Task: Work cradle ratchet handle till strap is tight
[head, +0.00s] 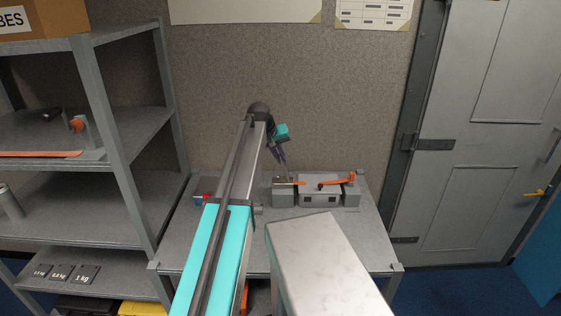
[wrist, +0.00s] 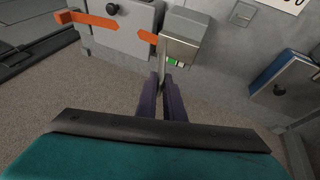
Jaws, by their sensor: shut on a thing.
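The cradle stands on a grey table. A grey box (head: 320,198) sits in it, with an orange strap (head: 340,182) across it; box (wrist: 122,35) and strap (wrist: 100,20) also show in the wrist view. The ratchet housing (head: 283,195) is the grey block at the box's left. My gripper (head: 283,158) is above the housing. In the wrist view its purple fingers (wrist: 160,84) are shut on the slim grey ratchet handle (wrist: 161,62). Strap tension is hard to judge.
A blue and red item (head: 201,199) lies at the table's left; a blue-sided box (wrist: 285,82) shows at right in the wrist view. A shelf rack (head: 110,140) stands left, a grey door (head: 485,130) right. The tabletop (head: 375,240) is clear at front right.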

